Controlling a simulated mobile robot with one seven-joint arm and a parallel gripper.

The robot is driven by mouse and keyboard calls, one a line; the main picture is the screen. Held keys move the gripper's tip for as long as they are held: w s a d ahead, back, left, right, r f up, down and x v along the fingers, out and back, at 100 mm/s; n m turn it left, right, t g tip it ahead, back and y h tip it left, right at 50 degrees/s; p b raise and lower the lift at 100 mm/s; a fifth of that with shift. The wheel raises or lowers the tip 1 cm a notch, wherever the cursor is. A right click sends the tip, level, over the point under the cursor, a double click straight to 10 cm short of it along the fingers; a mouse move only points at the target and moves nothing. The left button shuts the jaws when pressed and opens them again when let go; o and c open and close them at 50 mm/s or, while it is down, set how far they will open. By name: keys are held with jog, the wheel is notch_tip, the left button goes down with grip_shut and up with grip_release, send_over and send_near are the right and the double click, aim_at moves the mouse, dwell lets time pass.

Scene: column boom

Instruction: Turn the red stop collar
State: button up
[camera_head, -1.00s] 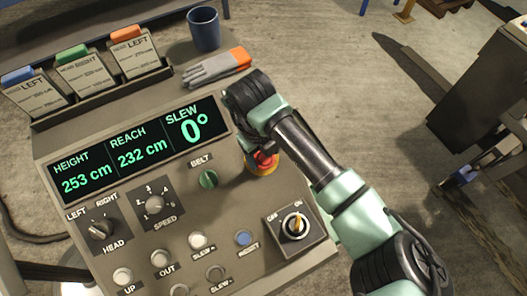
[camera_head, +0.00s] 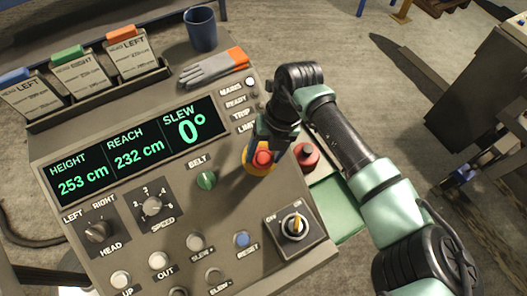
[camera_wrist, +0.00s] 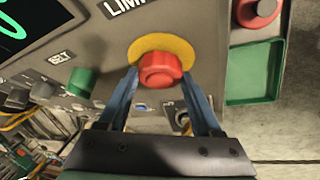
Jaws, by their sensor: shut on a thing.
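The red stop collar (camera_head: 263,158) sits on a yellow disc (camera_head: 252,166) near the right edge of the grey control panel. In the wrist view the collar (camera_wrist: 160,64) is a short, round red knob in front of the yellow disc (camera_wrist: 178,44). My gripper (camera_head: 264,147) reaches down to it from above. In the wrist view my gripper (camera_wrist: 160,78) has one blue finger on each side of the collar, shut on it. The exact contact at the fingertips is partly hidden.
A second red knob (camera_head: 306,155) and a green tray (camera_head: 340,207) lie just right of the panel. A green belt knob (camera_head: 206,180) and a key switch (camera_head: 295,226) are nearby.

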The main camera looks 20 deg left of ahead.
jog(key=shift+w+f+m+y, duration=0.1)
jog(key=shift+m+y, duration=0.4)
jog(key=shift+m, duration=0.4)
jog(key=o, duration=1.4)
jog(key=shift+c, duration=0.2)
jog(key=shift+d, duration=0.1)
jog(key=b+v, duration=0.3)
jog(key=v, duration=1)
jog(key=shift+w+b, duration=0.2)
jog(key=shift+b, duration=0.15)
jog(key=shift+f, duration=0.1)
